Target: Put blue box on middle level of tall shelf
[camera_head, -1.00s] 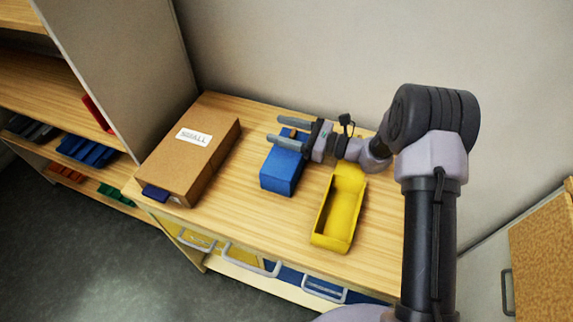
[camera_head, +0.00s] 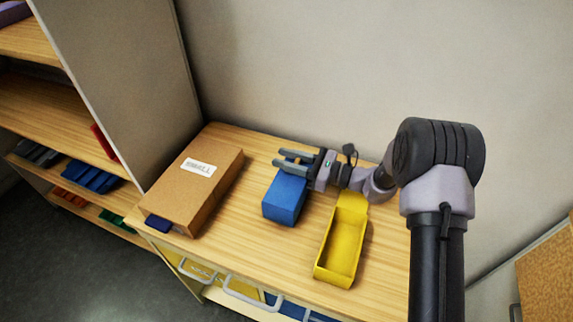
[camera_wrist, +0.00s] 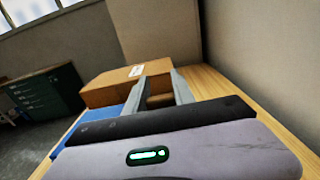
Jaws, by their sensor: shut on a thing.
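The blue box (camera_head: 285,204) lies on the wooden table, between the cardboard box and the yellow bin. The exact contact is hard to make out. The wrist view shows part of the blue box (camera_wrist: 94,122) to the left of my fingers (camera_wrist: 159,88), with a small brown patch between them. The tall shelf (camera_head: 50,103) stands at the left; several of its wooden levels show, and its top is out of frame.
A cardboard box (camera_head: 190,199) with a label lies left of the blue box. An open yellow bin (camera_head: 343,245) stands to its right, close to my arm. Blue pieces (camera_head: 92,178) lie on a lower shelf level. A wall rises behind the table.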

